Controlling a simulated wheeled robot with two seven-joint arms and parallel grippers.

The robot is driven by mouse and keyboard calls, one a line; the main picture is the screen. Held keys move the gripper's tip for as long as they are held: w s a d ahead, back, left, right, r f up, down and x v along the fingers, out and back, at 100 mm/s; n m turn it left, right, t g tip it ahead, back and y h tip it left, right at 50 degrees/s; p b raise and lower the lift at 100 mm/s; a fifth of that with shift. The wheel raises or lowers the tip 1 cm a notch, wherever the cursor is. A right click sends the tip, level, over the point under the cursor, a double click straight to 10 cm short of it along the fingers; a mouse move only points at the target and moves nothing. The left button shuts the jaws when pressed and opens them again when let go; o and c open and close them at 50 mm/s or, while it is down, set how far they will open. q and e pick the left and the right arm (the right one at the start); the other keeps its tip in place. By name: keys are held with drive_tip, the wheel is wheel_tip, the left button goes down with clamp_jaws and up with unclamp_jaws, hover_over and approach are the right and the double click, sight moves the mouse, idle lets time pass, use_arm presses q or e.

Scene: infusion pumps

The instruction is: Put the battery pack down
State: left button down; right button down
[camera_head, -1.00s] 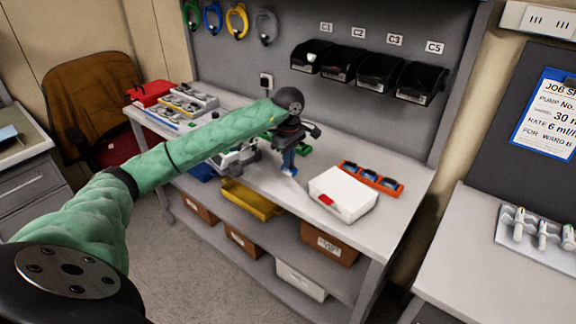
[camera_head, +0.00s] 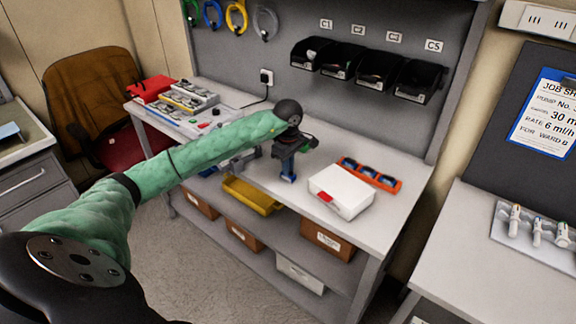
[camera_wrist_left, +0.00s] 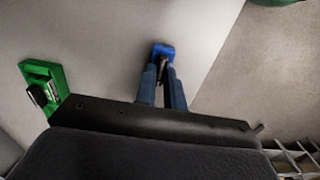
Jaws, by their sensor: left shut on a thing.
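My left gripper (camera_head: 288,170) is over the front part of the workbench (camera_head: 390,226), pointing down. In the left wrist view its two dark blue fingers (camera_wrist_left: 164,76) are shut on a small bright blue block, which I take to be the battery pack (camera_wrist_left: 162,49). Only the block's end shows past the fingertips, above the pale bench top near its edge. I cannot tell whether it touches the surface. My right gripper is in neither view.
A green holder with a dark part (camera_wrist_left: 42,88) lies beside the gripper. A white box with a red tab (camera_head: 341,190) and an orange tray (camera_head: 370,174) are to the right. A yellow bin (camera_head: 251,194) sits below. Black bins (camera_head: 378,72) hang behind.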

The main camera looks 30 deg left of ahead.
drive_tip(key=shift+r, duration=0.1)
use_arm(q)
drive_tip(key=shift+f, duration=0.1)
drive_tip(key=c, duration=1.5)
unclamp_jaws()
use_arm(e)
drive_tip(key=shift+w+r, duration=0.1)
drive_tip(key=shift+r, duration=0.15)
